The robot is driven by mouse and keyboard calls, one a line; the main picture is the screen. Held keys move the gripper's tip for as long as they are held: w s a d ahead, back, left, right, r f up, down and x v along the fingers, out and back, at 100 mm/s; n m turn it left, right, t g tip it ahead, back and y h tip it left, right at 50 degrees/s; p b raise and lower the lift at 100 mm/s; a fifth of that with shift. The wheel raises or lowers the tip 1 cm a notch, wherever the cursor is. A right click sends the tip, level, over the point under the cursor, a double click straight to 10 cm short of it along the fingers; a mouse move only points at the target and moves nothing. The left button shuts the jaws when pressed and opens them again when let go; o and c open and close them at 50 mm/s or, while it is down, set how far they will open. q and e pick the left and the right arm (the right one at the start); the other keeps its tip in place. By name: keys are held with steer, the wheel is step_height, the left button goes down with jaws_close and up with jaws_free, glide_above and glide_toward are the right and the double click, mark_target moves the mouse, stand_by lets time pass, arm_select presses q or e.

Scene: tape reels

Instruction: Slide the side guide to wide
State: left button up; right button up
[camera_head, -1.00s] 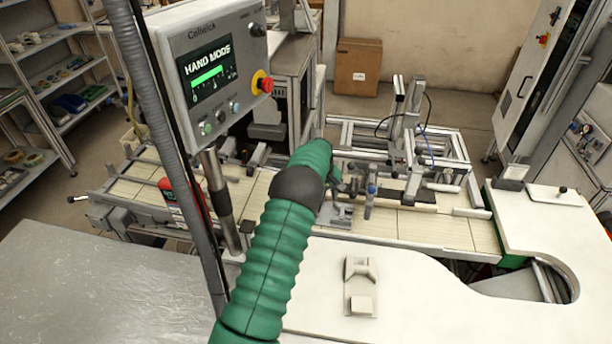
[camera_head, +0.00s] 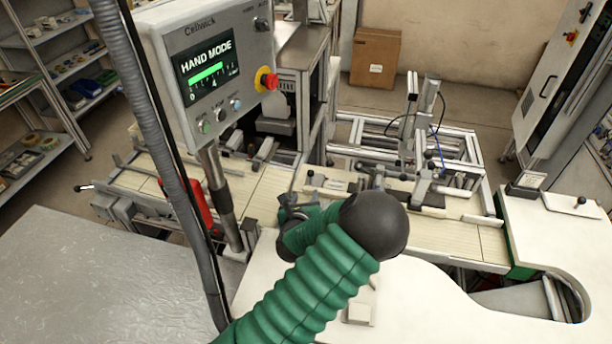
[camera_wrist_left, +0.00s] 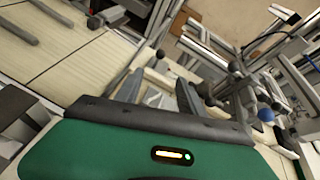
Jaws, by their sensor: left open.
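A low pale rail with dark knobs (camera_head: 332,185), which looks like the side guide, lies on the conveyor bed (camera_head: 270,190) just beyond my left gripper. I cannot tell its exact setting. My left gripper (camera_head: 297,203) is over the near edge of the conveyor, its fingers small and partly hidden by my green arm. In the left wrist view, my left gripper (camera_wrist_left: 158,92) shows two grey fingers spread apart, with nothing clearly held between them. Rails and a blue knob (camera_wrist_left: 266,115) lie beyond the fingers. My right gripper is not in view.
A control panel (camera_head: 207,70) reading HAND MODE stands on a post (camera_head: 218,195) left of my arm. A red part (camera_head: 199,203) sits behind the post. A metal frame with an upright (camera_head: 412,110) rises at the back. A white worktop (camera_head: 560,235) curves at right.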

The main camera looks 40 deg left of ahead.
arm_select(q)
steer(key=p, duration=0.2)
glide_toward(310, 175)
steer(key=x, duration=0.9)
steer(key=shift+w+a+f, duration=0.1)
steer(key=shift+w+a, duration=0.05)
jaws_close()
stand_by(0.9)
